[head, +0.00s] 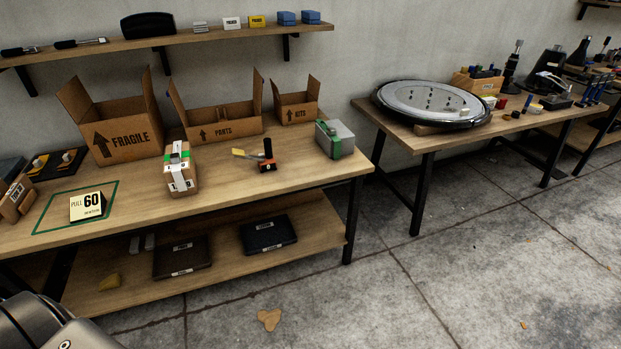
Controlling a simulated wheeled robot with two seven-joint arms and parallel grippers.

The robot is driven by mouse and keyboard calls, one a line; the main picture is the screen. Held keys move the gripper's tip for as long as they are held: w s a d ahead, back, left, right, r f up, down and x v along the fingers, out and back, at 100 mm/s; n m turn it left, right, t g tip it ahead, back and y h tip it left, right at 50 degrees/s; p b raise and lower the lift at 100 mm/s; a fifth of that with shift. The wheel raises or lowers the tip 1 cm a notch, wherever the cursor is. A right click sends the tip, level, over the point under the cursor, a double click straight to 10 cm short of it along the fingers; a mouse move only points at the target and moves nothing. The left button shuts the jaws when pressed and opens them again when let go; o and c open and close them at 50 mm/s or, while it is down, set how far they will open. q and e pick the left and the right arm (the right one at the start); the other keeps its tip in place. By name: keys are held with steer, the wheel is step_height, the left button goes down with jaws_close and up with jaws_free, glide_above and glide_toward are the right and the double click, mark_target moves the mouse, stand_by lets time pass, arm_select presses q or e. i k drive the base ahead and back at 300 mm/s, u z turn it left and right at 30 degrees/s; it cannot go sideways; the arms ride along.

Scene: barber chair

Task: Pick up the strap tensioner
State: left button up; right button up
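What looks like the strap tensioner (266,163) stands on the near wooden workbench (240,187), right of its middle. It is small, with an orange-brown base, a black upright part and a yellow-tipped piece pointing left. Its fine detail is too small to tell. Nothing touches it from my side. Neither of my grippers is in view; only a grey rounded part of my own body shows at the bottom left corner.
A strapped carton (181,168) stands left of the tool and a green-strapped grey box (335,139) right of it. Open cartons (122,136) line the back. A "PULL 60" sign (87,206) stands at left. A shelf (180,39) hangs above. Floor ahead is mostly clear.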

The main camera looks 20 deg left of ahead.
mark_target(270, 163)
steer(key=z, duration=0.85)
steer(key=i, duration=1.6)
steer(key=u, duration=0.6)
steer(key=i, duration=0.8)
steer(key=u, duration=1.4)
steer(key=i, duration=0.6)
steer(key=u, duration=0.5)
